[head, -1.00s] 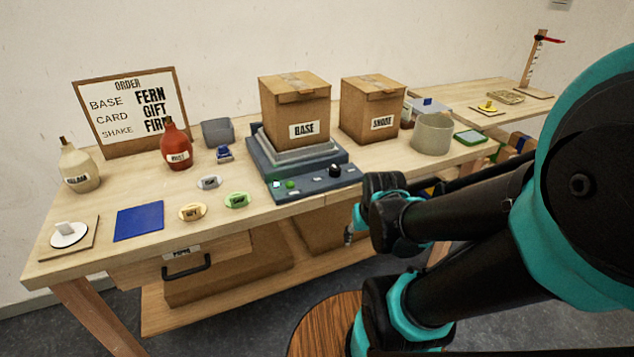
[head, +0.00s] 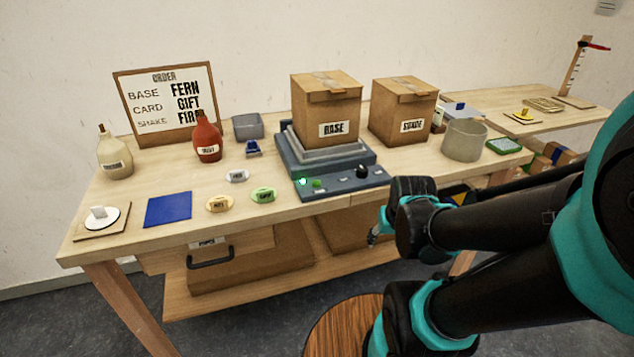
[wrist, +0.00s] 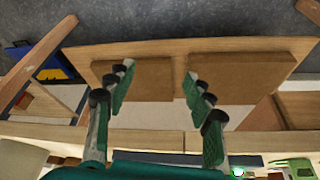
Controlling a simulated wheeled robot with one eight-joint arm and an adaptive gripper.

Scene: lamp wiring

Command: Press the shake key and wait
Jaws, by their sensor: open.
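A dark blue-grey machine (head: 345,183) stands at the front of the bench with a carton labelled BASE (head: 326,112) on top. Its sloped front panel has a glowing green light (head: 302,181), a green button (head: 317,183) and a black knob (head: 362,172). I cannot read which control is the shake key. My gripper (head: 374,237) is in front of the bench edge, right of and below the panel, apart from it. In the wrist view my gripper (wrist: 160,72) is open and empty, with the lower shelf and floor beyond it.
The order board (head: 168,100) stands behind a red bottle (head: 207,137). A second carton (head: 403,112) and a grey pot (head: 464,140) stand right of the machine. Coloured tags (head: 263,195) and a blue pad (head: 168,209) lie to its left. A drawer handle (head: 210,257) sticks out below.

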